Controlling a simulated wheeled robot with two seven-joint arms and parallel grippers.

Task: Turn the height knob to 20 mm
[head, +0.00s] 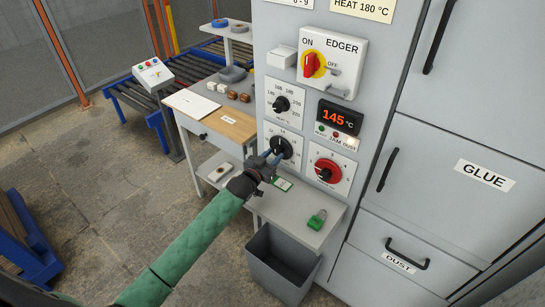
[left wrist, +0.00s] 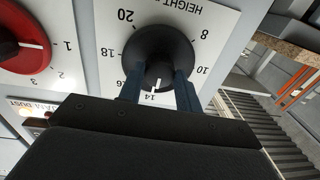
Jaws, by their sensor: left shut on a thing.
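The black height knob (head: 281,147) sits on a white dial plate on the grey machine front. In the left wrist view the knob (left wrist: 163,52) shows large, with the plate upside down and the numbers 8, 10, 14, 18 and 20 readable. Its white pointer line is close to the 14 mark. My left gripper (head: 272,156) reaches the knob from the front. In the left wrist view its two blue fingers (left wrist: 158,90) are on either side of the knob, shut on it. My right gripper is in neither view.
A red knob (head: 328,171) is close by on the right, and a temperature knob (head: 282,104) is just above. The edger switch (head: 312,66) is higher up. A grey shelf (head: 300,212) with a green item and a bin (head: 280,265) are below.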

